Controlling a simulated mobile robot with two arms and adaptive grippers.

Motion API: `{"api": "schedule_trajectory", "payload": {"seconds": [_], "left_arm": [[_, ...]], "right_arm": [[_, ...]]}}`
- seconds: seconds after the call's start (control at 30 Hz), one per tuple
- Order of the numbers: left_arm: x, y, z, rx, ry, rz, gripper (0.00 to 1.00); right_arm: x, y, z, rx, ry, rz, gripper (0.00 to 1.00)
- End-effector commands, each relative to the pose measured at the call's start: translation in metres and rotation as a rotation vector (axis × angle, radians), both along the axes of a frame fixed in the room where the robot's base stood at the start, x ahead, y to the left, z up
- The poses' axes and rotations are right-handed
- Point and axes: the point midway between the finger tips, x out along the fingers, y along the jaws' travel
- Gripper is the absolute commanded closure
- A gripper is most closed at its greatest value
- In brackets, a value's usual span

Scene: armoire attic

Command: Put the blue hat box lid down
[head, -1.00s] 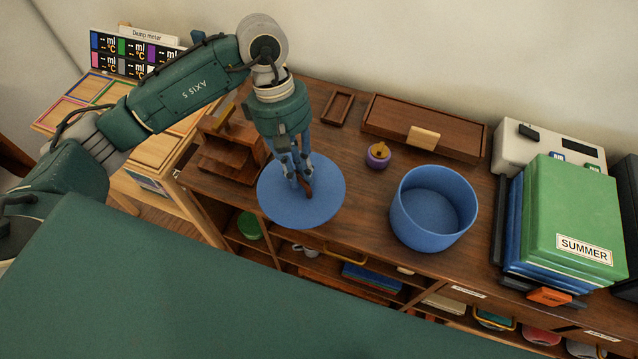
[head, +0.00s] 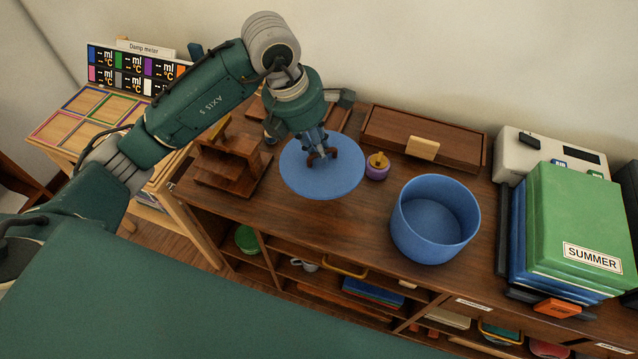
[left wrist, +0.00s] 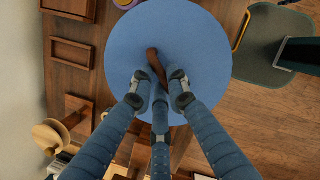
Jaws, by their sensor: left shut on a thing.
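The blue hat box lid (head: 322,180) is a flat round disc with a brown handle on top. My left gripper (head: 318,155) is shut on that handle and holds the lid over the left part of the wooden cabinet top. Whether the lid touches the wood cannot be told. In the left wrist view the lid (left wrist: 170,50) fills the upper middle, with the gripper's fingers (left wrist: 160,85) around its brown handle. The open blue hat box (head: 434,218) stands upright to the right of the lid. My right gripper is not in view.
A small purple pot (head: 377,166) stands close to the lid's right edge. A long wooden box (head: 400,134) lies behind it. A stepped wooden stand (head: 232,165) is left of the lid. Green and blue boxes (head: 580,220) are stacked at the right. Bare wood lies in front of the lid.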

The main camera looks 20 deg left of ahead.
Motion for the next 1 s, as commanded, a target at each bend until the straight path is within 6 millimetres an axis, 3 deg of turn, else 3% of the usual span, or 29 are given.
{"api": "schedule_trajectory", "payload": {"seconds": [0.1,0.3,0.57,0.8,1.0], "left_arm": [[-0.002,0.0,-0.032,-0.001,0.007,0.001,1.0],[-0.001,0.0,-0.076,0.0,0.003,-0.001,1.0],[0.0,-0.001,-0.097,-0.001,0.001,-0.002,1.0],[-0.001,0.0,-0.13,-0.001,0.002,-0.001,1.0],[0.0,0.0,-0.134,-0.001,-0.002,-0.002,1.0]], "right_arm": [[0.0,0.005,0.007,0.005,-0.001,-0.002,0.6],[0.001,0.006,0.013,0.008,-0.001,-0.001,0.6],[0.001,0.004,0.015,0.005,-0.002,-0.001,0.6],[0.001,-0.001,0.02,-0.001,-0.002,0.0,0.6],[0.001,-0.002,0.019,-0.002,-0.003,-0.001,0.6]]}}
